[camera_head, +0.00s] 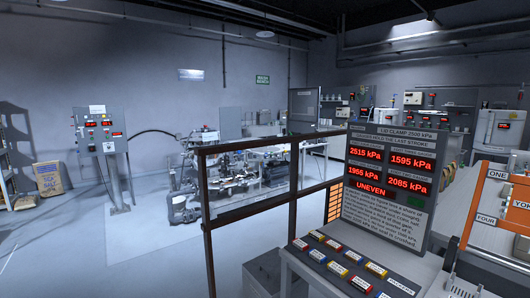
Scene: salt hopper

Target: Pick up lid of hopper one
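Neither of my grippers is in view. At the right edge stands an orange and white structure (516,213), cut off by the frame, with labels reading ONE, FOUR and the start of YOKE. I cannot tell whether a hopper lid is part of it. In front of it a grey control console (365,235) carries a display panel headed LID CLAMP 2500 kPa. Its red readouts (387,176) show 2515, 1595, 1955 and 2085 kPa, and UNEVEN. Several coloured buttons (337,268) line the console's sloped top.
A dark railing (208,222) stands left of the console, with machinery (235,178) behind it. A grey control cabinet (103,130) and a cardboard-coloured box (47,178) stand at the left. Benches and equipment line the back right. The floor at front left is clear.

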